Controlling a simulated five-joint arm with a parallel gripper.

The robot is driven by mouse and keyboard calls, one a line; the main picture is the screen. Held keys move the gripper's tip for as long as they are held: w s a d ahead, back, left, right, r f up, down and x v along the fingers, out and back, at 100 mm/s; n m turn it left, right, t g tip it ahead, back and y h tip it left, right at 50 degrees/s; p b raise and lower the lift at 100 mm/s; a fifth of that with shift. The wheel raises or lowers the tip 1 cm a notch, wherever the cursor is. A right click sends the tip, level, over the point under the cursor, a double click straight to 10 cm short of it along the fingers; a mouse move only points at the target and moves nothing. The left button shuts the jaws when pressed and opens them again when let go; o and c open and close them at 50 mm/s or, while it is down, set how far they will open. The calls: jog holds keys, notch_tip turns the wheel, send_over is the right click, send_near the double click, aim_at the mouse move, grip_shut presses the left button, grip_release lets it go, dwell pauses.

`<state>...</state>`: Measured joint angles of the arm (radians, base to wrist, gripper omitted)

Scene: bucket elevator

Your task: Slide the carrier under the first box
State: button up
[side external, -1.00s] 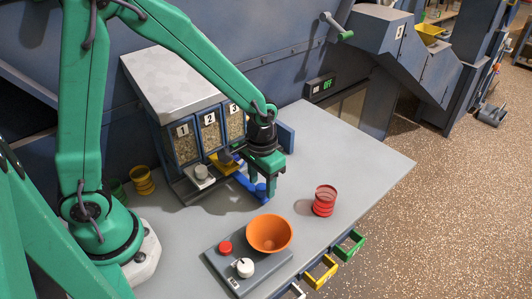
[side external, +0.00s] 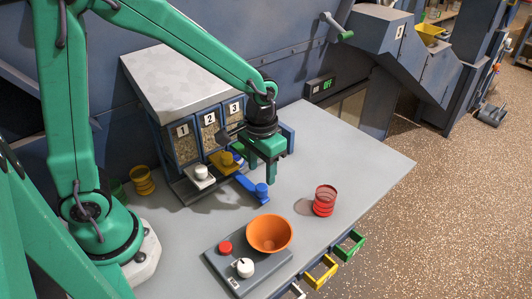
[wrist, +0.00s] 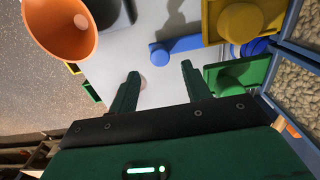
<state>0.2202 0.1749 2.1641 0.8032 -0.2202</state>
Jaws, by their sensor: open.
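The blue piece (side external: 248,186), probably the carrier, is a flat bar with a round knob (side external: 261,191) at its outer end. It sticks out in front of the numbered boxes, and its bar and knob also show in the wrist view (wrist: 160,57). The first box (side external: 184,144), marked 1, is the leftmost of three grain-filled boxes. A white knobbed piece (side external: 201,173) sits below it. My gripper (side external: 262,178) is open and empty, its fingers raised beside the blue knob. In the wrist view the fingertips (wrist: 160,70) point toward the blue knob without holding it.
A yellow knobbed piece (side external: 224,160) lies near box 2, and a green one (wrist: 235,76) is close to my gripper. An orange bowl (side external: 269,233) stands on a grey base with red and white knobs. A red cup (side external: 325,200) stands right; the table beyond is clear.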

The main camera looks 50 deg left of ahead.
notch_tip(320, 180, up, 5)
jog(key=shift+r, duration=0.2)
dwell(0.4)
jog(key=s+a+r+t, duration=0.5)
jog(key=s+a+r, duration=0.2)
jog(key=s, duration=0.5)
jog(key=shift+a+r+t, duration=0.3)
jog(key=shift+a+r, duration=0.05)
jog(key=shift+r, duration=0.75)
